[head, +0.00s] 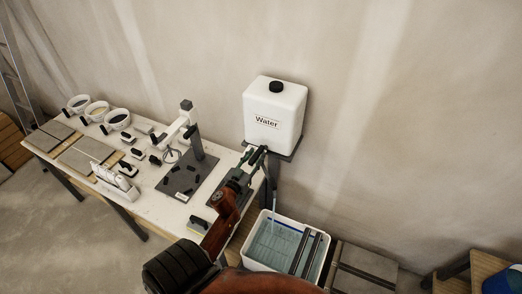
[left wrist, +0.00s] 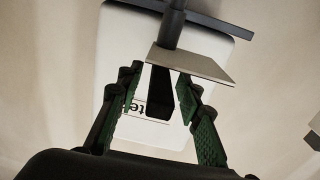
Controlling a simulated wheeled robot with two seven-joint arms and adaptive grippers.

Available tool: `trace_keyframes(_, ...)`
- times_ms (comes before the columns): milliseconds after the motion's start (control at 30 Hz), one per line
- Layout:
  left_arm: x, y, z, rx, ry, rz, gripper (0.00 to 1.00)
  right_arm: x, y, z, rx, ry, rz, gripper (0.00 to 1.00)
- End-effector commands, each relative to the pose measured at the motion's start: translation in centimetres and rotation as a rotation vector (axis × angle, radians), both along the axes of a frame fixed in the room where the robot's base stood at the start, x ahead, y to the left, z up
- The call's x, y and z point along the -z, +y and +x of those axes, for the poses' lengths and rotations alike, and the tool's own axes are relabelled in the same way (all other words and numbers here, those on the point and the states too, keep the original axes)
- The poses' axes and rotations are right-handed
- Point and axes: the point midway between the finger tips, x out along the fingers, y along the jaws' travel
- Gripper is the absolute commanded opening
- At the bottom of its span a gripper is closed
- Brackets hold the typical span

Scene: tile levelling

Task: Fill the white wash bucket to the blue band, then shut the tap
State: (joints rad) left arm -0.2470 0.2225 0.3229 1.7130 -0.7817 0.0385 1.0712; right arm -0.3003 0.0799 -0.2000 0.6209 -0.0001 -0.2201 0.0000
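The white water tank (head: 272,112) with a black cap stands on a dark shelf against the wall. A thin pale stream (head: 274,203) falls below it into the white wash bucket (head: 252,266), which holds bluish water. I cannot make out the blue band or the level against it. My left gripper (head: 256,156) is at the front of the tank's foot, by the tap. In the left wrist view its green-padded fingers (left wrist: 158,94) are apart, with a dark upright tap part (left wrist: 160,93) and a flat grey plate (left wrist: 195,64) between or just beyond them. Contact cannot be told.
Two dark rollers (head: 308,254) lie across the bucket's right side. A white worktable (head: 150,201) at left carries tiles, small bowls (head: 97,110), a dark stand (head: 187,176) and small tools. A board (head: 362,270) lies right of the bucket. A blue bucket (head: 505,281) stands at the right edge.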

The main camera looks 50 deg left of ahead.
Motion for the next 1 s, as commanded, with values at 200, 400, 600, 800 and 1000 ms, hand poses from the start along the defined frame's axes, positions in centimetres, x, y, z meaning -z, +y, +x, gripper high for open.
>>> trace_keyframes(200, -0.1, 0.9, 3.0, 0.001, -0.001, 0.0, 0.33, -0.4, 0.0, 0.0, 0.0, 0.0, 0.0, 0.4)
trace_keyframes(400, 0.0, 1.1, 4.0, 0.002, -0.001, -0.002, 0.33, -0.4, 0.0, 0.0, 0.0, 0.0, 0.0, 0.4)
trace_keyframes(600, 0.0, 1.0, 4.1, 0.004, 0.0, -0.001, 0.33, -0.4, 0.0, 0.0, 0.0, 0.0, 0.0, 0.4)
trace_keyframes(800, 0.0, 1.0, 4.0, 0.004, 0.0, -0.001, 0.21, -0.4, 0.0, 0.0, 0.0, 0.0, 0.0, 0.4)
trace_keyframes(1000, 0.0, 1.0, 4.0, 0.004, 0.0, -0.001, 0.07, -0.4, 0.0, 0.0, 0.0, 0.001, 0.0, 0.4)
